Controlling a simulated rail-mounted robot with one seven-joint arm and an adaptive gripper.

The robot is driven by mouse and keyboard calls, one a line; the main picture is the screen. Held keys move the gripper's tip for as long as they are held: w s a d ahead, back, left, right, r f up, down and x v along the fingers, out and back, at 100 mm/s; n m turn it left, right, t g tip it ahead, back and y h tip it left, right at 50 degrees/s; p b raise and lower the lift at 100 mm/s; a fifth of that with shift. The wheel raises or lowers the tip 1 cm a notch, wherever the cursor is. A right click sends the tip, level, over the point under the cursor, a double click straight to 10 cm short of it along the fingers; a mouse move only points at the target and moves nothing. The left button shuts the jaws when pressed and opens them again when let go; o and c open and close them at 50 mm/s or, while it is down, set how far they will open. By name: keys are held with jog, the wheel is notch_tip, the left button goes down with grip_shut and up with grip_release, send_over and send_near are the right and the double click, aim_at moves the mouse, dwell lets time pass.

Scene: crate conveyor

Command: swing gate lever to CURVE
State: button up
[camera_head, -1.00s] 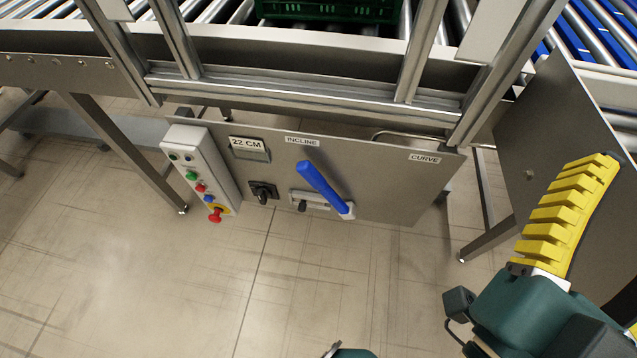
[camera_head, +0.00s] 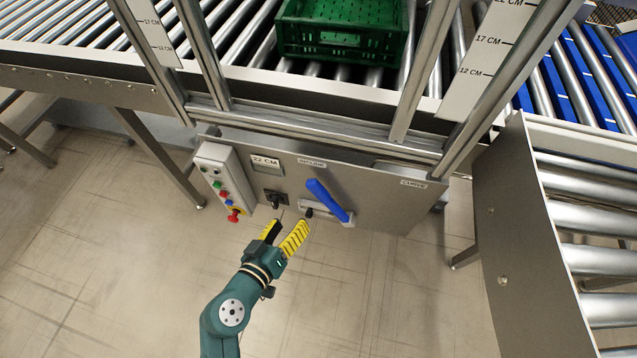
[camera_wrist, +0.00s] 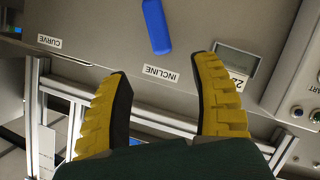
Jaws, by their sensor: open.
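The blue gate lever (camera_head: 327,200) is mounted on the grey control panel (camera_head: 386,200). It slants up and left from its pivot, its free end near the INCLINE label (camera_head: 311,162). The CURVE label (camera_head: 413,184) is at the panel's right. My gripper (camera_head: 291,223) is in front of the panel, left of and below the lever in the head view, with yellow fingers apart and nothing between them. In the wrist view the lever's end (camera_wrist: 155,27) shows beyond the gap of my open gripper (camera_wrist: 164,66), apart from the fingers.
A black knob (camera_head: 274,199) and a box with coloured buttons (camera_head: 222,180) sit left of the lever. A green crate (camera_head: 340,50) stands on the rollers above the panel. Metal frame posts rise above. The floor below is clear.

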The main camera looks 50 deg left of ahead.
aim_at(314, 192)
jog(key=b+x, duration=0.4)
jog(key=x, duration=1.1)
jog(key=shift+w+f+b, duration=0.1)
jog(key=shift+w+b, duration=0.15)
jog(key=shift+b, duration=0.1)
jog(key=shift+s+d, duration=0.1)
grip_shut()
